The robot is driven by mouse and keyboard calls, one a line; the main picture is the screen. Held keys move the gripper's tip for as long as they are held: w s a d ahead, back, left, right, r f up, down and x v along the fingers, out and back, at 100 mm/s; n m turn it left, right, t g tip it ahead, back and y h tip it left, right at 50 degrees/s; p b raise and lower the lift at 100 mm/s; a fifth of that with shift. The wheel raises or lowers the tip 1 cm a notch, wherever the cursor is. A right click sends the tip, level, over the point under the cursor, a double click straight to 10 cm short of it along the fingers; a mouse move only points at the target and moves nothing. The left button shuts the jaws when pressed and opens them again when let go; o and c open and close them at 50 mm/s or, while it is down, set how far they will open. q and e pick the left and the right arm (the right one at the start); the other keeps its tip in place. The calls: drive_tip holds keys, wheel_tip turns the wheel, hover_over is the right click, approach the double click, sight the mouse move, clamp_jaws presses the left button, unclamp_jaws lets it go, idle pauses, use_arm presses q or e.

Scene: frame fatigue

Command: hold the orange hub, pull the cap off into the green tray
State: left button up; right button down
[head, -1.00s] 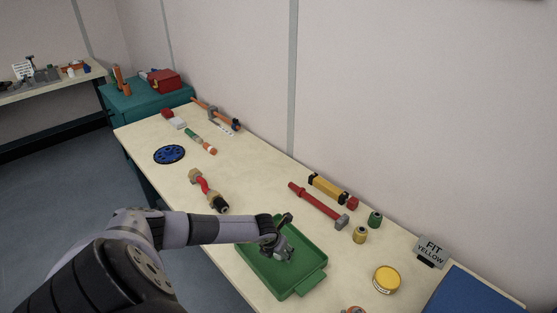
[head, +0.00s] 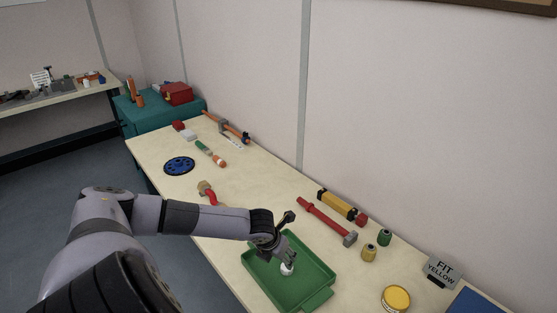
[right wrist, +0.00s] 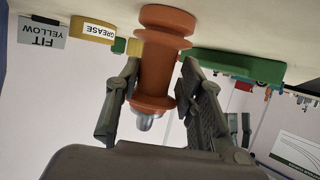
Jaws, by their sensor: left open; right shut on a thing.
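The orange hub (right wrist: 160,62) is between the fingers of my right gripper (right wrist: 153,95) in the right wrist view, which shows the table at the top. A silver rounded end (right wrist: 146,122) sticks out of the hub towards my palm. My left gripper (head: 281,256) is open over the green tray (head: 318,292) in the head view. A small whitish cap (head: 287,269) shows just under its fingertips, in or just above the tray. The tray also shows behind the hub in the right wrist view (right wrist: 235,66). The hub is out of the head view.
A yellow tin (head: 396,298), a FIT YELLOW sign (head: 443,270) and two small spools (head: 369,253) stand right of the tray. A red hammer-like tool (head: 325,221) and a yellow tool (head: 338,204) lie behind it. A blue disc (head: 179,165) lies farther left.

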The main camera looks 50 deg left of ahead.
drive_tip(key=shift+s+d+f, duration=0.1)
drive_tip(key=shift+s+f, duration=0.1)
drive_tip(key=shift+f, duration=0.15)
drive_tip(key=c, duration=1.5)
unclamp_jaws()
drive_tip(key=o, duration=0.5)
drive_tip(key=shift+w+r, duration=0.2)
drive_tip(key=shift+r, duration=0.05)
drive_tip(key=v, duration=1.2)
drive_tip(key=shift+r, duration=0.1)
